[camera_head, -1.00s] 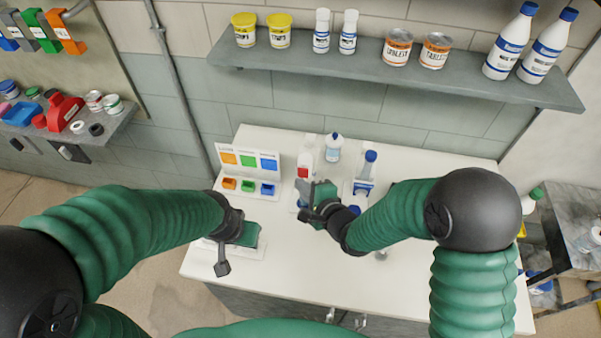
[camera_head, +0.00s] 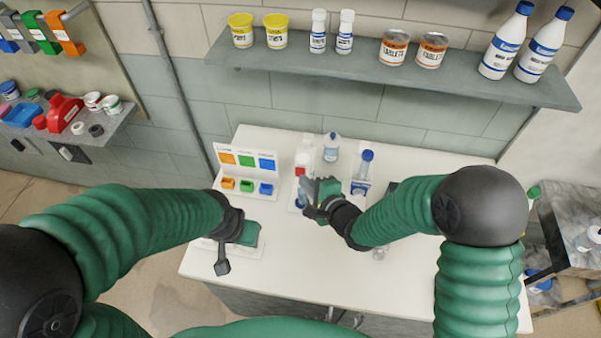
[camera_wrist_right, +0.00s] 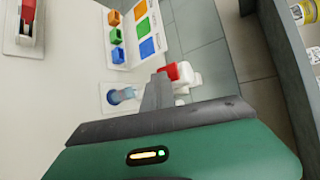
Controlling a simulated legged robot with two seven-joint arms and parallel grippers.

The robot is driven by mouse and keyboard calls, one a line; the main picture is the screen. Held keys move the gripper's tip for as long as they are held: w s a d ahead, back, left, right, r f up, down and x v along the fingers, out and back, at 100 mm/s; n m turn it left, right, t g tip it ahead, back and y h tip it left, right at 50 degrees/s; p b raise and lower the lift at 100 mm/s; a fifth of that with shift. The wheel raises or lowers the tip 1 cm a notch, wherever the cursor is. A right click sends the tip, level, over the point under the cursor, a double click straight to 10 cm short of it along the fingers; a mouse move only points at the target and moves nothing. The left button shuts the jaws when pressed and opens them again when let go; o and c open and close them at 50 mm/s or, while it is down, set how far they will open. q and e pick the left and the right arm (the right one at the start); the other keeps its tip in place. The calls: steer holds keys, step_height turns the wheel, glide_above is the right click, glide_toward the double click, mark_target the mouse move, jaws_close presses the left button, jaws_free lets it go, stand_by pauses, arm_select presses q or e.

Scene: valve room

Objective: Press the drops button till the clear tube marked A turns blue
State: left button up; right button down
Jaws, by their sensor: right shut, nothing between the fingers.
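My right gripper (camera_head: 308,205) is shut and empty over the middle of the white bench. In the right wrist view its dark fingers (camera_wrist_right: 158,90) are beside a red part (camera_wrist_right: 180,72) on a white dispenser-like body (camera_wrist_right: 187,82); I cannot tell if they touch. The red part also shows in the head view (camera_head: 301,170). A small clear vessel with a bluish look (camera_wrist_right: 122,95) is left of the fingers; no letter A is readable on it. My left gripper (camera_head: 222,262) is low over the bench's left front, its jaws unclear.
A clear bottle (camera_head: 332,147) and a blue-capped bottle (camera_head: 366,160) stand close behind my right gripper. A grey shelf (camera_head: 390,80) hangs above. The bench's right front is mostly clear.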

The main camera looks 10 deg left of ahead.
steer(key=shift+w, duration=0.2)
steer(key=shift+w+a, duration=0.1)
steer(key=shift+a, duration=0.05)
stand_by(0.4)
steer(key=shift+s+a, duration=0.6)
steer(key=shift+s, duration=0.3)
steer(key=s, duration=0.5)
